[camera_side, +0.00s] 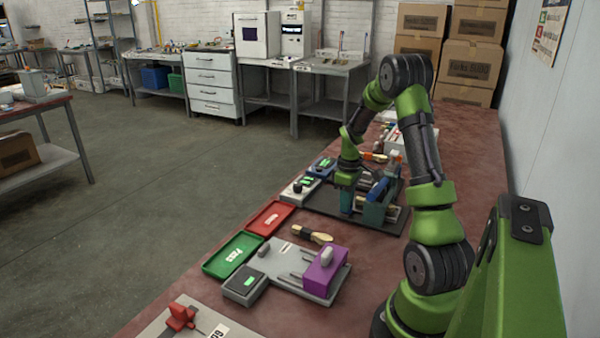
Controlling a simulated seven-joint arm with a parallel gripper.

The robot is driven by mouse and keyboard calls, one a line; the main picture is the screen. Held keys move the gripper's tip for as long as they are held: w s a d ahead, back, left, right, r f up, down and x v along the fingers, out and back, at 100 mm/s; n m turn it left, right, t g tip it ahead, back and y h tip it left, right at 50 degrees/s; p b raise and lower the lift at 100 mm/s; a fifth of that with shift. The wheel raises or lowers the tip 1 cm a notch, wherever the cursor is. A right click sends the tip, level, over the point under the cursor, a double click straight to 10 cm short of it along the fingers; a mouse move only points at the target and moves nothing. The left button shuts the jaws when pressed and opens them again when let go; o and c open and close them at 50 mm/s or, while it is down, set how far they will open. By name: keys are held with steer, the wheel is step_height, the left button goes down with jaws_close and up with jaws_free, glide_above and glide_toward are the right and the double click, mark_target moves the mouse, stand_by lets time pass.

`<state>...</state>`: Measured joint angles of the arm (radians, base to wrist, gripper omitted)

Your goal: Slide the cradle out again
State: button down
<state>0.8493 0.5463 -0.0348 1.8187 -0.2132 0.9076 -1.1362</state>
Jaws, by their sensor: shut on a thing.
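The press (376,213) is a blue-grey block with a blue part on top, standing on a dark baseplate (318,205) in the middle of the table. My gripper (347,192) points down at the press's left side. It is shut on a small part there, which I take to be the cradle; the part is mostly hidden by the fingers. A teal upright piece (347,204) shows just below the gripper. A light wooden piece shows between it and the press block, too small to tell clearly.
A red tray (270,218) and a green tray (233,255) line the left edge. A grey fixture with a purple block (325,273) stands nearer. Small devices (300,187) sit left of the press.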

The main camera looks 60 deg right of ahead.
steer(key=w, duration=1.2)
steer(key=shift+r, duration=0.1)
steer(key=c, duration=1.2)
jaws_free()
steer(key=shift+c, duration=0.2)
steer(key=shift+o, duration=0.8)
step_height(320, 180, up, 17)
